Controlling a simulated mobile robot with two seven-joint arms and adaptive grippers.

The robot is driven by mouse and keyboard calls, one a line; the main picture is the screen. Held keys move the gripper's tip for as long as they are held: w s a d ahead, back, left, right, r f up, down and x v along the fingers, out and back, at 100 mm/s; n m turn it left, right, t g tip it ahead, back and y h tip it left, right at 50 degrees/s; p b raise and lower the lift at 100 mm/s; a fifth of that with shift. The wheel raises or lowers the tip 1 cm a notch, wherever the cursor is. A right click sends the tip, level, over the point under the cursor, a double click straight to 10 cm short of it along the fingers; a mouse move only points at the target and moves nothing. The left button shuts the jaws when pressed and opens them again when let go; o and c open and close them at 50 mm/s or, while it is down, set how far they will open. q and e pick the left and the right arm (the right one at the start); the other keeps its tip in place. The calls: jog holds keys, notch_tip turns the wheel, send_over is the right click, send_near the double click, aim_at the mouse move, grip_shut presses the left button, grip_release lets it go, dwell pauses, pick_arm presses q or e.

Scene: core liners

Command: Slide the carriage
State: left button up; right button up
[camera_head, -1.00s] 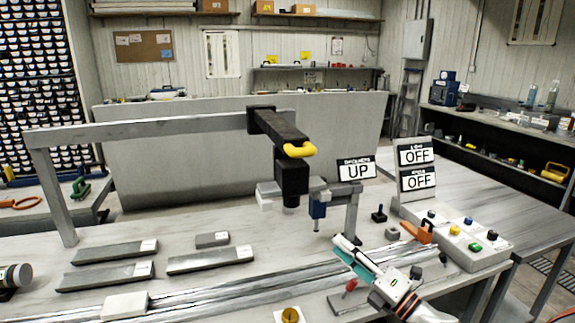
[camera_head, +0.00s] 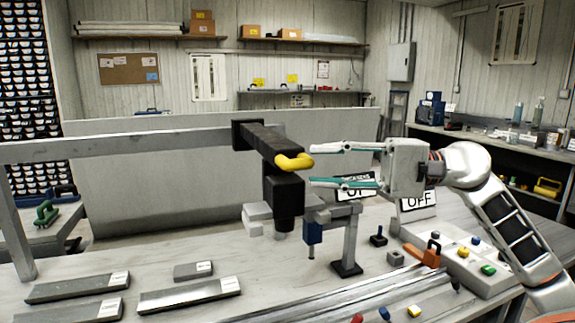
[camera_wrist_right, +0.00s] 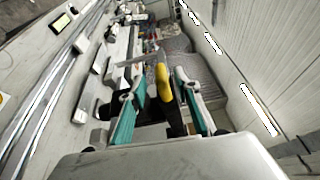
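The black carriage (camera_head: 283,190) hangs from a dark arm on a grey overhead rail (camera_head: 120,147). A yellow handle (camera_head: 294,161) sticks out at its front end. My right gripper (camera_head: 313,166) is open, its two teal-padded fingers pointing left at the handle. In the head view the fingertips are close to the handle, one above and one below its level. In the right wrist view the yellow handle (camera_wrist_right: 163,82) shows between the two open fingers (camera_wrist_right: 160,105); I cannot tell whether they touch it. My left gripper is not in view.
Below the carriage, a blue tool on a grey stand (camera_head: 347,250) rises from the bench. Sign boards (camera_head: 418,200) and a button panel (camera_head: 470,250) stand at right. Grey core trays (camera_head: 190,295) lie on the bench at left. The rail's post is at far left.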

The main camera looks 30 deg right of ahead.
aim_at(306, 164)
jog(key=p+x, duration=0.1)
jog(key=x, duration=0.3)
jog(key=shift+w+a+r+p, duration=0.1)
jog(key=shift+a+r+p, duration=0.15)
jog(key=shift+a+p, duration=0.1)
jog(key=shift+p+x, duration=0.3)
jog(key=shift+x, duration=0.55)
jog(key=shift+w+f, duration=0.15)
jog(key=shift+f, duration=0.05)
grip_shut()
